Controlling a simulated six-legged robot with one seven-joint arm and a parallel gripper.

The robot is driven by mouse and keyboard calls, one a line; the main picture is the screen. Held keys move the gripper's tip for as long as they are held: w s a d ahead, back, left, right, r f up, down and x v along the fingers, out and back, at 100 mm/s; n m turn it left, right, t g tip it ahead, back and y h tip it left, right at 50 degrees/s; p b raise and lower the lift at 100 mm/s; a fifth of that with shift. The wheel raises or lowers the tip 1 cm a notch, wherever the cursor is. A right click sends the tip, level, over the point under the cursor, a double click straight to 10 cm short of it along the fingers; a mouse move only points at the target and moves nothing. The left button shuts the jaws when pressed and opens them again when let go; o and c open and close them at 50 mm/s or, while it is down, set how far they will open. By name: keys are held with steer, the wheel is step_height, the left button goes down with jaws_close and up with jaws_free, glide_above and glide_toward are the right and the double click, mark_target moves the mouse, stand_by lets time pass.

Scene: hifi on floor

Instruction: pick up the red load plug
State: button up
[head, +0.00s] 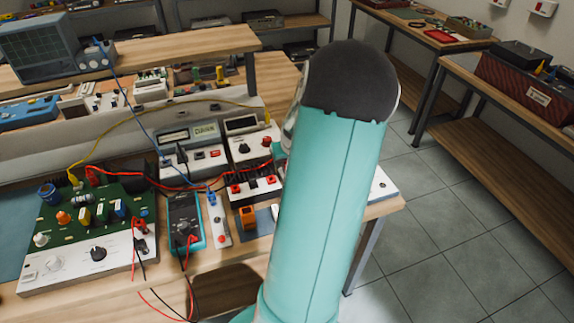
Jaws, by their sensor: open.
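Several red plug-like parts show in the head view, and I cannot tell for sure which is the load plug. A red plug (93,177) with a red lead stands at the back edge of the green circuit board (113,212), beside a yellow plug (73,181). Another small red plug (140,226) with thin leads sits at the board's right edge. My gripper is not seen; my teal arm link fills the picture's middle right and hides part of the bench behind it.
A blue multimeter (186,222) lies right of the board, near a narrow white strip (218,220) and an orange block (247,217). White instrument boxes (188,148) stand behind. Red, yellow and blue leads cross the bench. Tiled floor (440,235) is clear at right.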

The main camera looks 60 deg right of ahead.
steer(key=shift+f, duration=0.1)
jaws_close()
steer(key=shift+d, duration=0.1)
